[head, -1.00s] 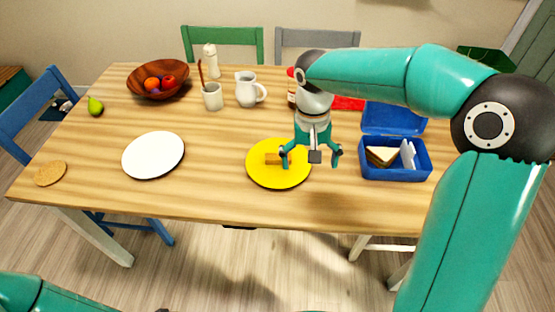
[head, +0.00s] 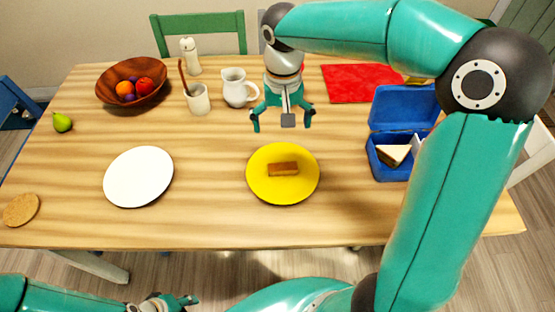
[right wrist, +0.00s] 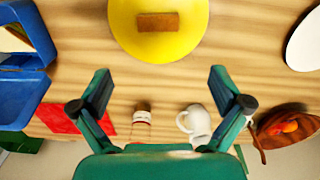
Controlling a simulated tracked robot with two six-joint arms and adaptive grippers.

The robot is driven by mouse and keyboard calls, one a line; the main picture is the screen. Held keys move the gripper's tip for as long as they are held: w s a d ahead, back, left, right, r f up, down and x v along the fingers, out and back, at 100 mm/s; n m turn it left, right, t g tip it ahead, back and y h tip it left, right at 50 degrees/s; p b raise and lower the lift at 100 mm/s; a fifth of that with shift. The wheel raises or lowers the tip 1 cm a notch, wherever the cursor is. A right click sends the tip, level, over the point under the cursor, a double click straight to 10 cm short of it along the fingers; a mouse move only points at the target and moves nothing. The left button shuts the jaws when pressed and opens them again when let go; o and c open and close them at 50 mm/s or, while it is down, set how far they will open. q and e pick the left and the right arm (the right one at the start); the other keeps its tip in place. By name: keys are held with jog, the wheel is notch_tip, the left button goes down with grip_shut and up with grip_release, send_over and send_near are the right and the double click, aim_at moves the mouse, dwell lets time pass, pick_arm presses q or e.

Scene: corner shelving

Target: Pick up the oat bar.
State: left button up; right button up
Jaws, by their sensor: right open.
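The oat bar (head: 283,169) is a small brown block lying on a round yellow plate (head: 283,193) near the front middle of the table. In the right wrist view the oat bar (right wrist: 158,22) is at the top centre on the yellow plate (right wrist: 160,48). My right gripper (head: 282,122) is open and empty, behind the plate in the head view and apart from the bar. Its two spread fingers (right wrist: 160,80) show in the right wrist view with bare wood between them. My left gripper (head: 168,303) shows only partly at the bottom edge; its jaws are unclear.
A white plate (head: 138,178) lies left of the yellow one. An open blue lunchbox (head: 390,172) with a sandwich (head: 393,154) stands at right. A white jug (head: 236,88), utensil cup (head: 198,101), fruit bowl (head: 112,93) and red mat (head: 352,84) are behind.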

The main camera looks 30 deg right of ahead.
send_over(283, 166)
notch_tip(283, 166, down, 10)
jog(key=shift+f+b, duration=0.2)
jog(key=shift+b, duration=0.1)
jog(key=shift+a+f, duration=0.1)
jog(key=shift+f, duration=2.7)
jog(key=shift+c, duration=0.3)
jog(key=c, duration=0.4)
